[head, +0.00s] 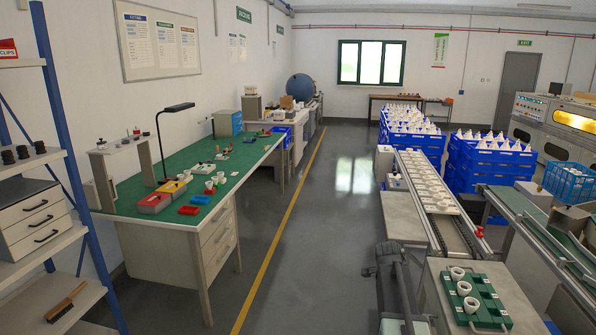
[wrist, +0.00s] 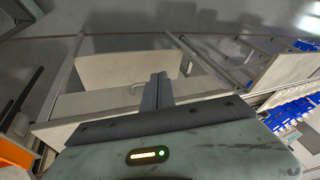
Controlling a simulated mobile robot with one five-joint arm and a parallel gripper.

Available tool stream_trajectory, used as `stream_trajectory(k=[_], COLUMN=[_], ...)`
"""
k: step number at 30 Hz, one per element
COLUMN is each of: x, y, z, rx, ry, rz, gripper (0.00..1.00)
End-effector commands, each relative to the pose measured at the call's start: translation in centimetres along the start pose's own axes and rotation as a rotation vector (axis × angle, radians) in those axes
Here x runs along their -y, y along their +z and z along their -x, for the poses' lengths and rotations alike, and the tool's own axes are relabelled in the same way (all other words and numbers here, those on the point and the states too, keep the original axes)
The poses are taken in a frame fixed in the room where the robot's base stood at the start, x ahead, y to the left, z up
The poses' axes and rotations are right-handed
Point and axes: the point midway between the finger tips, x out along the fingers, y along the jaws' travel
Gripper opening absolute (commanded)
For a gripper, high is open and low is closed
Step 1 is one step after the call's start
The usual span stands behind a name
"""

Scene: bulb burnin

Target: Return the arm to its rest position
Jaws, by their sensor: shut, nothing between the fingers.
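My gripper (wrist: 158,88) shows in the wrist view, with its narrow grey fingers together and nothing between them. The fingers point toward a pale bench-like frame and panel (wrist: 110,72) beyond them. I see no contact between the fingers and anything. I cannot make out my gripper in the head view, so the arm's full pose does not show.
A green-topped workbench (head: 150,197) with a lamp and small trays stands at the left. A conveyor (head: 425,182) and a green bulb-socket tray (head: 470,300) are at the right. Blue crates (head: 490,160) stand behind. The grey aisle (head: 330,215) between is clear.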

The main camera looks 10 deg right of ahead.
Motion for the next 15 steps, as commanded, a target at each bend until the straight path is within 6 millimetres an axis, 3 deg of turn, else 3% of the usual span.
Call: stream_trajectory(k=[1,3,5,9,12,15], x=[-0.2,-0.7,-1.6,-5.7,-10.7,-14.9], y=[4.6,10.3,15.0,24.7,29.5,30.1], z=[1.5,3.4,5.1,9.1,11.7,12.8], rx=[0.031,0.076,0.115,0.212,0.299,0.390], ry=[-0.009,-0.016,-0.022,-0.035,-0.044,-0.054], rz=[0.094,0.237,0.370,0.712,1.012,1.289], gripper=[0.00,0.00,0.00,0.00,0.00,0.00])
